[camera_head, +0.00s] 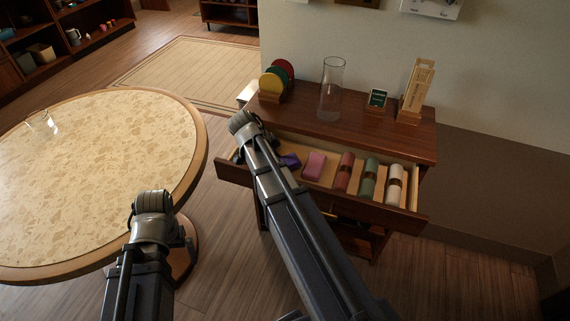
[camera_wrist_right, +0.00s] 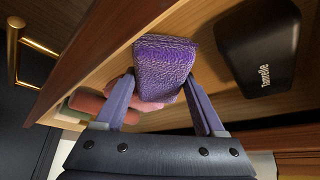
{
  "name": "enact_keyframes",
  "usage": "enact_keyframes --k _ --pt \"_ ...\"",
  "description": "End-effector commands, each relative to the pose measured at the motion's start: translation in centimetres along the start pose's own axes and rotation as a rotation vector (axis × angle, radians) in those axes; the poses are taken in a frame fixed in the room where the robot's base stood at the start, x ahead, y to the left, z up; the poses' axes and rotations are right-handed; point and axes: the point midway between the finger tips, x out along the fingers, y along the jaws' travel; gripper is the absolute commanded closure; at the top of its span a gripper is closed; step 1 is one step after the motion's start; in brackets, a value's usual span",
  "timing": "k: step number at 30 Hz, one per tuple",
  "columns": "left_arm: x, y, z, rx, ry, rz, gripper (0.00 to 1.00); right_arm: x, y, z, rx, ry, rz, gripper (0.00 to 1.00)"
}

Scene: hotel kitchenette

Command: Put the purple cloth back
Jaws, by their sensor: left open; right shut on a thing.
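The purple cloth (camera_wrist_right: 165,68) is a folded block with a textured surface, held between the two fingers of my right gripper (camera_wrist_right: 160,92) in the right wrist view. It is over the open drawer's floor; whether it touches the floor I cannot tell. In the head view the purple cloth (camera_head: 291,160) shows beside the pink cloth (camera_head: 314,164), partly hidden by my right arm. The open drawer (camera_head: 408,212) also holds rolled red (camera_head: 343,172), green (camera_head: 369,177) and cream (camera_head: 394,184) cloths. My left gripper (camera_head: 186,240) is open and empty between the round table and the drawer.
A black case (camera_wrist_right: 262,45) lies in the drawer beside the purple cloth. A round table (camera_head: 110,130) stands left.

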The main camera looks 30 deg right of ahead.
Motion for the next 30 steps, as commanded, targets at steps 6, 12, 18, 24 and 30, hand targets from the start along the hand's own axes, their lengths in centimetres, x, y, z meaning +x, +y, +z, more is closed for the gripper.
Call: enact_keyframes --k 6,12,18,24,30 --pt "-0.1 0.0 0.0 0.0 0.0 0.0 0.0 0.1 -0.5 -0.4 0.001 0.0 0.0 0.73" --pt "-0.1 0.0 0.0 0.0 0.0 0.0 0.0 1.2 -2.8 -2.3 0.002 0.0 0.002 0.73" --pt "1.3 0.1 -0.1 0.0 0.0 0.0 0.0 2.5 -2.9 -1.8 -0.001 -0.001 -0.001 0.73" --pt "1.1 0.1 -0.1 0.0 0.0 0.0 0.0 2.3 -2.8 -1.9 -0.001 -0.001 -0.001 0.73" --pt "1.4 0.1 -0.1 0.0 0.0 0.0 0.0 2.6 -2.8 -1.7 -0.001 -0.001 -0.001 0.24"
